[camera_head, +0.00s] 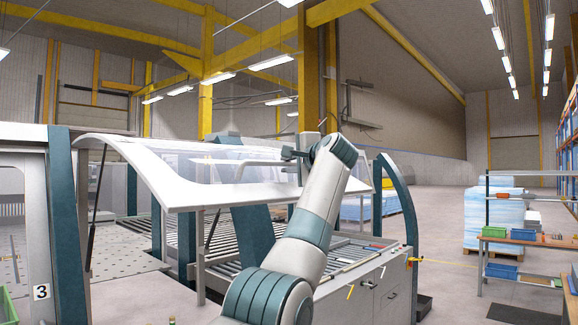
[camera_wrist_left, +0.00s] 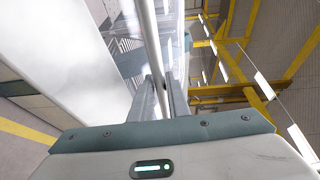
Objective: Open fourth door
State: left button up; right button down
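The door is a white-framed hood with a clear window (camera_head: 150,165), standing raised and tilted over the machine in the head view. A pale bar handle (camera_head: 243,165) runs along its window side. My left arm reaches up from the bottom, and my left gripper (camera_head: 291,155) is at the right end of this handle. In the left wrist view, the bar handle (camera_wrist_left: 149,38) passes between the two grey fingers of my left gripper (camera_wrist_left: 166,88), which sit close on both sides of it. The fingertips are small in the head view. My right gripper is not in view.
A post marked 3 (camera_head: 41,292) stands at the left. A roller bed (camera_head: 225,245) lies under the hood, and a white cabinet (camera_head: 370,292) stands right of my arm. A workbench (camera_head: 525,245) and a wrapped pallet (camera_head: 493,215) are at the right. Floor between is clear.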

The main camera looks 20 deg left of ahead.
pick_arm(q)
jog(key=shift+o, duration=1.2)
jog(key=shift+a, duration=0.1)
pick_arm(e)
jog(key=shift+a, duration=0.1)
pick_arm(q)
jog(key=shift+f, duration=0.1)
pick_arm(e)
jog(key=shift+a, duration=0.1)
